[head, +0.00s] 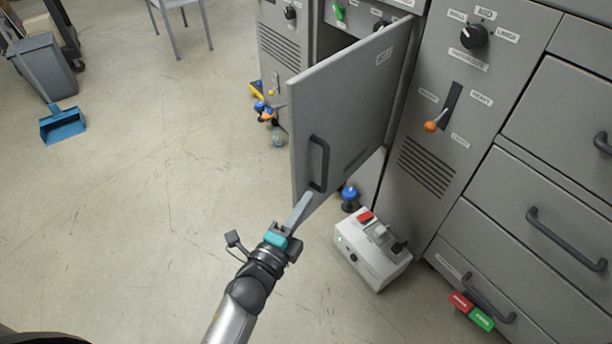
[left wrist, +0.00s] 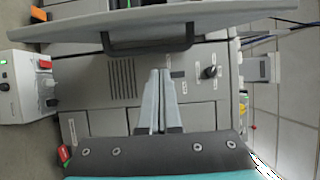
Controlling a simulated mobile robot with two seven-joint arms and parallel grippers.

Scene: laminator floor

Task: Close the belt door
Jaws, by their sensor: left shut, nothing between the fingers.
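The belt door (head: 352,110) is a grey panel with a dark handle (head: 318,164), standing wide open from the cabinet front. In the left wrist view the door (left wrist: 200,14) spans the top, with its handle (left wrist: 150,48) below the panel edge. My left gripper (head: 306,198) is shut and empty, its fingertips close to the door's lower free corner, just below the handle. In the left wrist view the shut fingers (left wrist: 158,74) point toward the handle; I cannot tell if they touch the door. My right gripper is not in either view.
A white control box (head: 372,252) with a red switch stands on the floor right of the gripper. A blue-capped item (head: 349,196) is under the door. Grey drawers (head: 560,230) are at right. A bin (head: 46,68) and blue dustpan (head: 62,124) are far left.

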